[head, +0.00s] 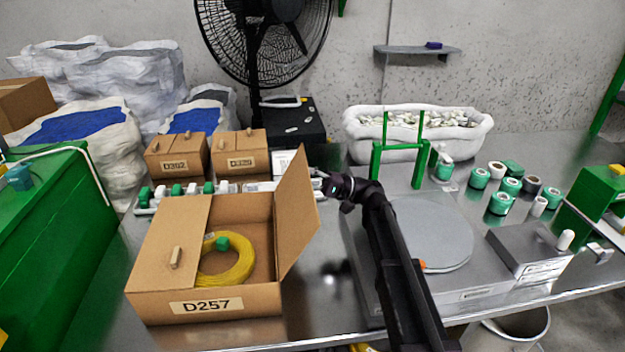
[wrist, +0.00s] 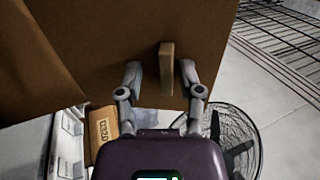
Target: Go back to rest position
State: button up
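My gripper (head: 320,181) is just right of the raised right flap (head: 296,205) of the cardboard box D257 (head: 165,304). In the wrist view my gripper (wrist: 160,75) is open, its two fingers apart. The flap's small wooden handle (wrist: 166,68) shows between and slightly beyond the fingertips, nearer the right one, with gaps on both sides. The left flap (head: 172,240) also has a handle and lies over part of the box. A yellow cable coil (head: 240,268) with a green piece (head: 222,243) lies inside. No blue cable shows.
Two closed cardboard boxes (head: 177,157) stand behind the open one. A round grey plate (head: 431,233) on a metal platform lies right of my arm, with a green frame (head: 400,147) behind it. Green and white spools (head: 500,203) stand at the right.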

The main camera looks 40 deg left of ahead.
jog(key=shift+w+r, duration=0.1)
jog(key=shift+w, duration=0.05)
dwell(0.3)
jog(key=shift+d, duration=0.1)
jog(key=w+d+f+m+t+h+p, duration=0.1)
jog(key=d+t+p, duration=0.3)
jog(key=d, duration=0.6)
jog(key=w+d+f+m+t+h+p, duration=0.1)
jog(key=w+d+m+t+h+p, duration=0.2)
jog(key=d+p, duration=0.4)
jog(key=w+d+f+m+t+h+p, duration=0.1)
jog(key=d+t+p, duration=0.4)
jog(key=d, duration=1)
jog(key=shift+w+d+f+m+t+h+p, duration=0.15)
jog(key=shift+w+m+t+h+p, duration=0.1)
jog(key=shift+w+h, duration=0.3)
jog(key=shift+w+d+r+m+t+h+p, duration=0.1)
jog(key=shift+w+m+t+h, duration=0.2)
jog(key=shift+w, duration=0.35)
jog(key=s+d+r+m+t+h+p, duration=0.1)
jog(key=d+h+p, duration=0.3)
jog(key=d, duration=1.1)
jog(key=s+d+r+m+t+h+p, duration=0.2)
jog(key=s+d+h+p, duration=0.1)
jog(key=d, duration=1.1)
jog(key=shift+d+r+h+p, duration=0.25)
jog(key=shift+d+h+p, duration=0.1)
jog(key=shift+h+p, duration=0.6)
